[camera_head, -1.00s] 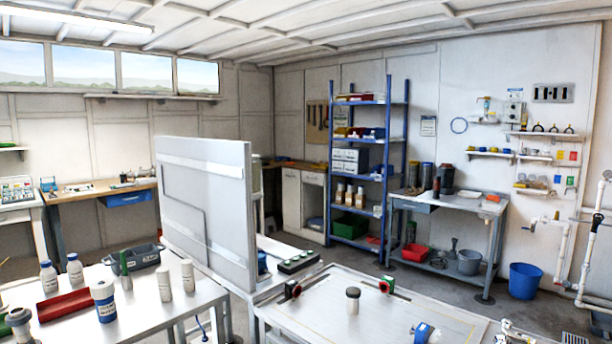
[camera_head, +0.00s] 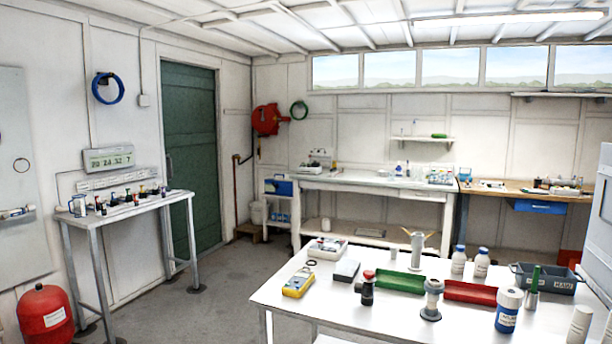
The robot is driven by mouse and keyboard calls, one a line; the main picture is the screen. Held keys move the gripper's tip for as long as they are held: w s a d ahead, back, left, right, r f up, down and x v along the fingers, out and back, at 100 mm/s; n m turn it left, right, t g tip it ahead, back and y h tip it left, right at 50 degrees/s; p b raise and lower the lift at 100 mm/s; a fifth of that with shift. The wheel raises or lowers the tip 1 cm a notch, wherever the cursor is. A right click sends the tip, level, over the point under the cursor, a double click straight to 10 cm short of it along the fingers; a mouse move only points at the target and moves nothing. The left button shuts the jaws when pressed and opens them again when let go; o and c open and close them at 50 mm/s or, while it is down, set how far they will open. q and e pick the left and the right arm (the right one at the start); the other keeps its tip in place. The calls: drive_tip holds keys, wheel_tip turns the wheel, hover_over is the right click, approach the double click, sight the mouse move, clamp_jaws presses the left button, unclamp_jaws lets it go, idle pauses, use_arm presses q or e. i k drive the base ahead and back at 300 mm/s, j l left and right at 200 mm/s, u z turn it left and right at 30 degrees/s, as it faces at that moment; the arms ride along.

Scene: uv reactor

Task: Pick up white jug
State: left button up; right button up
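I cannot make out a white jug for certain in the head view. A small pale, jug-like vessel (camera_head: 78,206) stands at the left end of the narrow side table (camera_head: 130,208); it is too small to tell its kind. A small white container (camera_head: 326,225) stands on the lower shelf of the back bench. Several white-capped bottles, among them a white one with a blue label (camera_head: 508,310), stand on the near white table (camera_head: 400,312). Neither of my grippers shows in this view.
The near table also holds a yellow meter (camera_head: 298,284), a green tray (camera_head: 400,282), a red tray (camera_head: 470,292) and a dark bin (camera_head: 545,280). A red tank (camera_head: 45,315) stands on the floor at left. The floor (camera_head: 220,290) between the tables is clear.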

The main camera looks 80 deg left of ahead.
sight(326, 223)
drive_tip(key=u, duration=2.25)
drive_tip(key=i+j+u, duration=0.65)
drive_tip(key=u, duration=0.15)
drive_tip(key=i+j+u, duration=0.1)
drive_tip(key=i+u, duration=0.7)
drive_tip(key=i+j+u, duration=0.15)
drive_tip(key=i, duration=0.45)
drive_tip(key=i+u, duration=0.15)
drive_tip(key=i, duration=0.5)
drive_tip(key=i+l+z, duration=0.2)
drive_tip(key=i+z, duration=1.1)
drive_tip(key=i+j+z, duration=0.2)
drive_tip(key=z, duration=0.2)
drive_tip(key=i+j+z, duration=0.1)
drive_tip(key=i+z, duration=0.35)
drive_tip(key=i, duration=1.85)
drive_tip(key=i+z, duration=0.15)
drive_tip(key=i, duration=0.4)
drive_tip(key=i+z, duration=0.1)
drive_tip(key=i, duration=0.45)
drive_tip(key=i+j+z, duration=0.15)
drive_tip(key=i, duration=0.4)
drive_tip(key=i+j+z, duration=0.15)
drive_tip(key=i, duration=0.4)
